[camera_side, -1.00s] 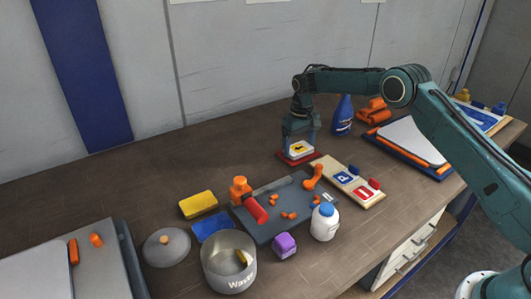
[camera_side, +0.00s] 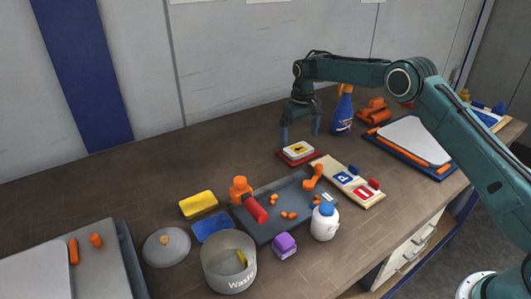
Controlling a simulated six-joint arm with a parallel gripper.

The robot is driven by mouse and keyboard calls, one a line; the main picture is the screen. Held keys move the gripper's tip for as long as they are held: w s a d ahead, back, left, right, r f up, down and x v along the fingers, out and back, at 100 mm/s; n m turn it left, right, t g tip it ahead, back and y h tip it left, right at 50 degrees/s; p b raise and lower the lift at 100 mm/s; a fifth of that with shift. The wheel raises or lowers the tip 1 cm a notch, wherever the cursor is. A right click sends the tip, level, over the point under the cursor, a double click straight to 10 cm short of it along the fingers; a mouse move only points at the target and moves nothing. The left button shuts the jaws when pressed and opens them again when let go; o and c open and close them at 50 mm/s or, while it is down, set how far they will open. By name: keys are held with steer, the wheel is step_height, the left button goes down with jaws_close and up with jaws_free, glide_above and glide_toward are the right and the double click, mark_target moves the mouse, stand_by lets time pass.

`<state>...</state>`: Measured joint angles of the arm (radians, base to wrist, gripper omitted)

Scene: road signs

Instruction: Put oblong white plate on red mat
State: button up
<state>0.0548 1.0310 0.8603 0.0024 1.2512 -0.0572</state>
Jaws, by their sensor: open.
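The oblong white plate (camera_side: 298,151) lies on the red mat (camera_side: 285,158), right of the middle of the table. It has a yellow patch with a dark mark on its top. The red mat shows around the plate's edges. My gripper (camera_side: 300,137) is open and empty just above the plate, with its two fingers spread apart. It looks clear of the plate.
A wooden board (camera_side: 371,201) with blue and red signs lies right of the mat. A dark tray (camera_side: 263,227) with orange pieces is in front. A blue spray bottle (camera_side: 343,115) stands behind to the right. The table left of the mat is clear.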

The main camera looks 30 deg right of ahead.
mark_target(299, 149)
step_height(299, 149, up, 8)
stand_by(0.4)
stand_by(0.5)
steer(key=s+a+r+t, duration=0.2)
steer(key=s+r+t, duration=0.1)
steer(key=s+r, duration=1.6)
steer(key=s+f+t, duration=0.1)
steer(key=s+f, duration=0.3)
steer(key=s, duration=0.9)
steer(key=s+a+f+t, duration=0.1)
steer(key=s+f, duration=0.2)
steer(key=s, duration=1)
steer(key=shift+s+a+f+t, duration=0.25)
steer(key=shift+s+f+t, duration=0.05)
steer(key=shift+s+f, duration=0.1)
steer(key=shift+w, duration=0.1)
